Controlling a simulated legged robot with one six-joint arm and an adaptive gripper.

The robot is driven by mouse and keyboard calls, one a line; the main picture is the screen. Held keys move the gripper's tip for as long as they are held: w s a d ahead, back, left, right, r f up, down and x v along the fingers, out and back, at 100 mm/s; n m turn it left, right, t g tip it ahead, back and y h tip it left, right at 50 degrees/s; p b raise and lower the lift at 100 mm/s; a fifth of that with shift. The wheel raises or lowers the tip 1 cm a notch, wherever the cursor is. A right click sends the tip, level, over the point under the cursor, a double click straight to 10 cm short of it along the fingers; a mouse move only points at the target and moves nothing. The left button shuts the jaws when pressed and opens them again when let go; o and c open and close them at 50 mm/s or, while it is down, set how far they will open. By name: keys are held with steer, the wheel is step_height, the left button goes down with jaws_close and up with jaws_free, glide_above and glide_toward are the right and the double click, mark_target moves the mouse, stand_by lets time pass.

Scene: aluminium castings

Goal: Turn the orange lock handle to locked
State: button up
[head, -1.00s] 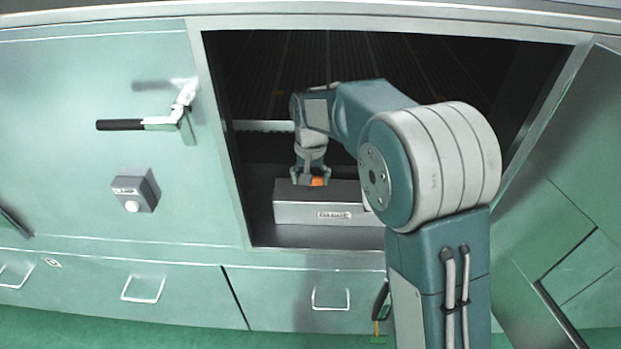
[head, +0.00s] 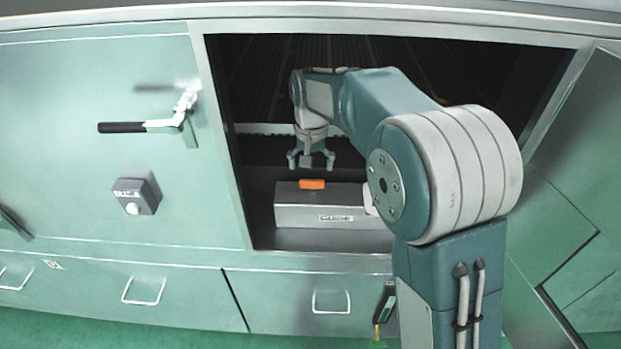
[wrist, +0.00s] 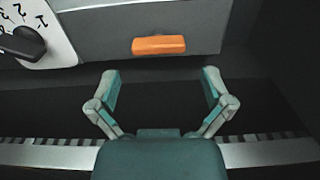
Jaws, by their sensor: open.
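The orange lock handle (head: 312,184) lies on top of a grey box (head: 300,215) inside the open cabinet bay. In the wrist view the orange handle (wrist: 159,45) lies crosswise, its long side running left to right. My gripper (head: 311,165) is above and behind the handle, apart from it. In the wrist view my gripper (wrist: 160,83) has its two fingers spread wide, with nothing between them. The handle lies beyond the fingertips there. A label (head: 335,217) on the box front is too small to read.
A white dial with a black knob (wrist: 22,43) is beside the box. The bay's frame (head: 222,140) and the open door (head: 575,190) bound the space. A black-gripped lever (head: 122,127) and a grey button box (head: 138,194) are on the left panel.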

mark_target(310, 181)
step_height(310, 181, up, 7)
steer(key=shift+f, duration=0.15)
steer(key=shift+a, duration=0.1)
stand_by(0.4)
